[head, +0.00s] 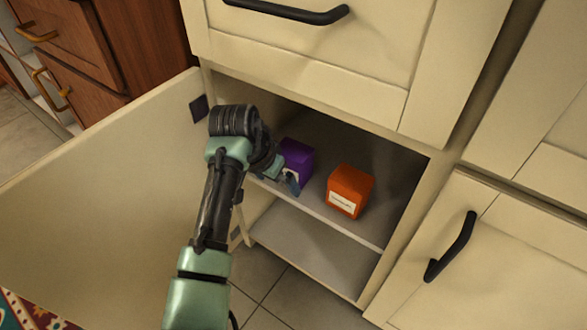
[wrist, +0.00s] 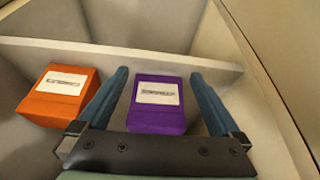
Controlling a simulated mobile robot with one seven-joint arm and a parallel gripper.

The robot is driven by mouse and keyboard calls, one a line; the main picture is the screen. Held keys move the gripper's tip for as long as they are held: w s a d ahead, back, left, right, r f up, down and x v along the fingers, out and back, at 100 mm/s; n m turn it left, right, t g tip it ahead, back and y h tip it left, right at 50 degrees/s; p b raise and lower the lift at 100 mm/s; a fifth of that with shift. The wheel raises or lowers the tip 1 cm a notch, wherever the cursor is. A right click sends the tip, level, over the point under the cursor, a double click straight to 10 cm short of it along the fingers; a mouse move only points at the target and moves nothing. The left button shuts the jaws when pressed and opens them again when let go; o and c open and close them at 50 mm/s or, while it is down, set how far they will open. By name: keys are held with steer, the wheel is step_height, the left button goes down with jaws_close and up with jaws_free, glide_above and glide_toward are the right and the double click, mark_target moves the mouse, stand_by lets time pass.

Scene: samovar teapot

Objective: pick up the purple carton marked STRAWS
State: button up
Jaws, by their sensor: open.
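The purple carton (head: 297,160) stands on the upper shelf inside the open cabinet, left of an orange carton. In the wrist view the purple carton (wrist: 158,115) shows a white label, its print too blurred to read, and it lies between the two blue fingers. My gripper (wrist: 160,85) is open, with a finger on each side of the carton and small gaps visible beside it. In the head view my gripper (head: 291,180) is at the carton's front, and my arm hides part of its left side. I cannot tell whether a finger touches it.
The orange carton (head: 349,191) with a white label stands to the right on the same shelf (head: 318,205); it also shows in the wrist view (wrist: 58,100). The cabinet door (head: 100,200) is swung open at the left. A drawer (head: 310,50) is above the opening.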

mark_target(291, 165)
steer(key=w+d+b, duration=0.2)
steer(key=w, duration=0.1)
steer(key=w+b, duration=0.1)
steer(key=shift+w+d+f+b, duration=0.15)
steer(key=shift+d+b, duration=0.25)
steer(key=shift+w+d+f+b, duration=0.2)
steer(key=shift+f+b, duration=0.25)
steer(key=shift+b, duration=0.3)
steer(key=shift+r, duration=0.1)
steer(key=c, duration=1.2)
steer(key=shift+r+p, duration=0.3)
steer(key=shift+p, duration=0.8)
